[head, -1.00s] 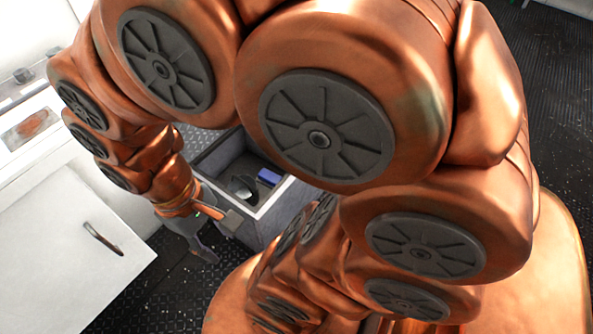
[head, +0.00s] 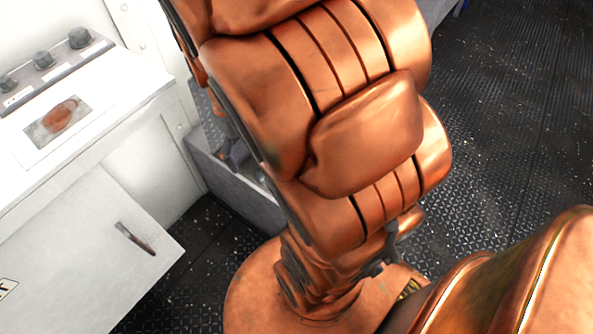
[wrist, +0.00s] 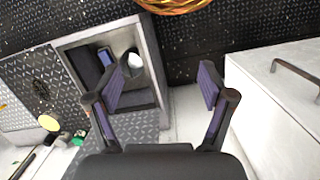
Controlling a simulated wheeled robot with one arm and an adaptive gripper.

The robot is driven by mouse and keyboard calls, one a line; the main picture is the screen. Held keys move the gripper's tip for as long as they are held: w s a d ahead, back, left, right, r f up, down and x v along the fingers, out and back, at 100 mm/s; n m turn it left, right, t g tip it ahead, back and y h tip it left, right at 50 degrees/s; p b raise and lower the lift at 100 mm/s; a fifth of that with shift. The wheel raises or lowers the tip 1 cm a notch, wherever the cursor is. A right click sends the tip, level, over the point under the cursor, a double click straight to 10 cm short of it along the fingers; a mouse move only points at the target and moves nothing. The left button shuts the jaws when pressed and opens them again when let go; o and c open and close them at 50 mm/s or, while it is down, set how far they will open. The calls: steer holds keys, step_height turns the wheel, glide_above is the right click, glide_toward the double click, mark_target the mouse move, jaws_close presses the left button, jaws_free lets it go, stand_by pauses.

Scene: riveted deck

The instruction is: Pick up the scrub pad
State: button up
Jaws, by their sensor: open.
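The grey bin (wrist: 68,47) stands open in the wrist view, with a few things inside. A small blue block (wrist: 105,55) lies in it, possibly the scrub pad, but I cannot tell for sure. A white-and-dark rounded object (wrist: 134,62) lies beside it, partly behind a finger. My gripper (wrist: 163,85) is open and empty. In the head view, my arm covers most of the bin (head: 235,187) and I cannot make out the blue block.
A white cabinet (head: 90,250) with a dark handle stands left of the bin, and at the right in the wrist view (wrist: 275,110). A counter with knobs (head: 79,38) and a brownish patch (head: 61,116) is above it. Dark riveted floor (head: 500,120) is clear at right.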

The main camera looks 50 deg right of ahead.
steer(key=w+d+f+b, duration=0.2)
steer(key=w+d+f, duration=0.3)
steer(key=d+f, duration=0.4)
steer(key=w+d+f+b, duration=0.2)
steer(key=w+d+f, duration=0.4)
steer(key=d+f, duration=0.3)
steer(key=d+f+n+b, duration=0.1)
steer(key=d+f, duration=0.2)
steer(key=f, duration=0.5)
steer(key=w+d+f+n+t+b, duration=0.1)
steer(key=d+f, duration=0.3)
steer(key=f, duration=0.4)
steer(key=d+f+n+t+b, duration=0.1)
steer(key=d+f, duration=0.2)
steer(key=f, duration=0.4)
steer(key=shift+w+d+f, duration=0.35)
steer(key=shift+d+f, duration=0.05)
steer(key=shift+w+d+f+b, duration=0.1)
steer(key=shift+f+b, duration=0.45)
steer(key=shift+f, duration=1.45)
steer(key=shift+d+f+b, duration=0.1)
steer(key=shift+f+b, duration=1.4)
steer(key=shift+f, duration=1.05)
steer(key=shift+r, duration=0.1)
steer(key=c, duration=1.3)
